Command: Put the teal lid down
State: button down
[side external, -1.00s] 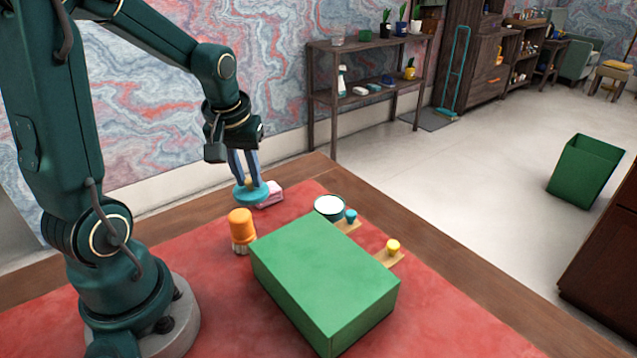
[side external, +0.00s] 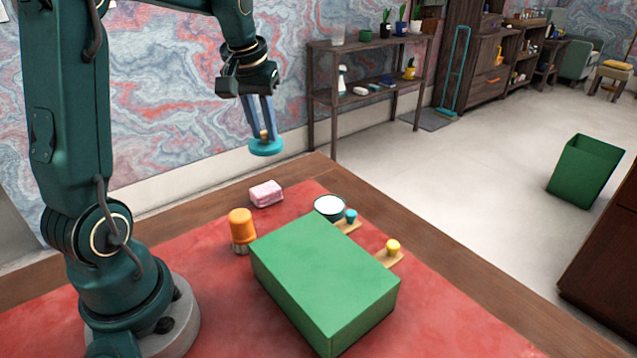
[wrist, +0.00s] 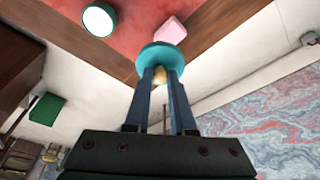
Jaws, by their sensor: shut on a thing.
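The teal lid (side external: 266,148) is a round disc with a tan knob on top. My gripper (side external: 264,132) is shut on the knob and holds the lid in the air, above and behind the desk's back edge in the side view. In the wrist view the lid (wrist: 162,56) sits at the fingertips of my gripper (wrist: 160,78), with the knob between the fingers. The lid hangs clear of everything below it.
On the red leather desktop (side external: 190,270) stand a pink block (side external: 266,194), an orange-topped brush (side external: 241,230), a large green box (side external: 325,280) and a round white-topped container with a dark green rim (side external: 329,207). Small teal (side external: 351,216) and yellow (side external: 393,246) knobs sit beside the box.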

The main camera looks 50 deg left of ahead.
jog(key=w+d+f+m+h, duration=0.1)
jog(key=w+d+m, duration=0.2)
jog(key=w+d, duration=0.35)
jog(key=w+d+f+m, duration=0.15)
jog(key=w+d, duration=0.25)
jog(key=d, duration=0.5)
jog(key=d+f+m, duration=0.1)
jog(key=d+f, duration=0.2)
jog(key=d, duration=0.1)
jog(key=d+f+m, duration=0.2)
jog(key=d+f, duration=0.1)
jog(key=f, duration=0.1)
jog(key=shift+w+d+f+t+h, duration=0.1)
jog(key=shift+d+f+t+h, duration=0.1)
jog(key=shift+d+t+h, duration=0.15)
jog(key=shift+f, duration=2.25)
jog(key=shift+f, duration=0.15)
jog(key=c, duration=0.8)
grip_release()
jog(key=shift+o, duration=0.2)
